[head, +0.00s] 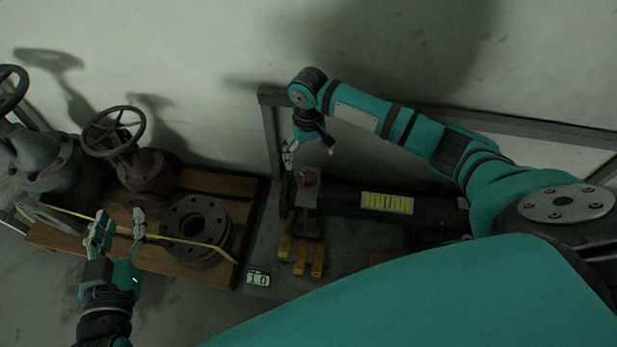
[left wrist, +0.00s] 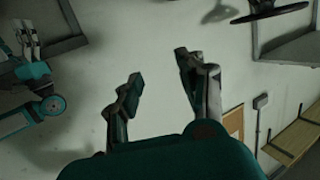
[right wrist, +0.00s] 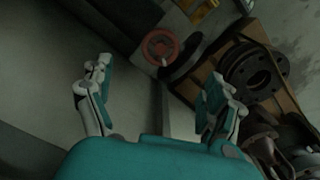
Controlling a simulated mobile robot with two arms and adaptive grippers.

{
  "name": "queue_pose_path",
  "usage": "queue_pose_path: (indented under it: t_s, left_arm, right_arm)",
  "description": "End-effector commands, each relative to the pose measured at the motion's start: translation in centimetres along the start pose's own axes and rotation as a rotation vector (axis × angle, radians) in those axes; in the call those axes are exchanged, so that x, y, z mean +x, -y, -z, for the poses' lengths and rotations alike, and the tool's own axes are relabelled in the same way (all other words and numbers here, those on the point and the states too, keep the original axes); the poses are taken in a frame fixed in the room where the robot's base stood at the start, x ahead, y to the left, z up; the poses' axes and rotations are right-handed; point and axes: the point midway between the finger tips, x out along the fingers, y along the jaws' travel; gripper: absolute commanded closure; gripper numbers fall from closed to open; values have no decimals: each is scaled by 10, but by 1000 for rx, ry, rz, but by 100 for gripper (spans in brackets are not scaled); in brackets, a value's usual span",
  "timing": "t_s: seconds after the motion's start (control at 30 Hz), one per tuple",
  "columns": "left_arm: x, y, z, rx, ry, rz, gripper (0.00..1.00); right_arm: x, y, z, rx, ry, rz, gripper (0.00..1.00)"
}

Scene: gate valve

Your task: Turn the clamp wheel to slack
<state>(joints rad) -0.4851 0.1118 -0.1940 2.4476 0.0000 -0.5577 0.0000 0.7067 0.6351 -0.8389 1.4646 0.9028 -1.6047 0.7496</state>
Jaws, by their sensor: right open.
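The clamp wheel is a small red handwheel (head: 308,179) on a grey stand, low near the centre of the head view. In the right wrist view the red wheel (right wrist: 160,47) lies beyond the fingertips, in the gap between them. My right gripper (head: 310,152) is just above the wheel, open and empty, and appears apart from it. Its spread fingers also show in the right wrist view (right wrist: 158,75). My left gripper (head: 119,226) is open and empty at lower left, far from the red wheel; its fingers show in the left wrist view (left wrist: 158,68).
A dark pipe (head: 430,208) with a yellow label runs right of the red wheel. Large valves with dark handwheels (head: 113,131) and a flange (head: 195,228) stand on a wooden pallet (head: 235,187) at left. A yellow strip crosses it. A small "10" sign (head: 258,278) stands below.

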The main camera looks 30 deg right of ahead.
Motion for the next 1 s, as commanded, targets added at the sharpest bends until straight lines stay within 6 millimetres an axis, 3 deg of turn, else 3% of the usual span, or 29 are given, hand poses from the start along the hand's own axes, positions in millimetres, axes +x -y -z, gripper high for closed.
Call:
queue_pose_path:
  t_s: [0.27,0.6,0.8,1.0]
  left_arm:
    - [-2,-9,57,-6,-343,-20,60]
    - [-38,-17,119,-22,-760,-42,60]
    - [-63,-19,140,-31,-948,-51,60]
    - [-76,-20,149,-37,-1034,-55,60]
  right_arm:
    - [39,0,0,0,1,-1,11]
    - [80,0,0,0,0,0,11]
    - [95,0,0,0,-1,0,11]
    - [102,0,0,0,-1,-1,11]
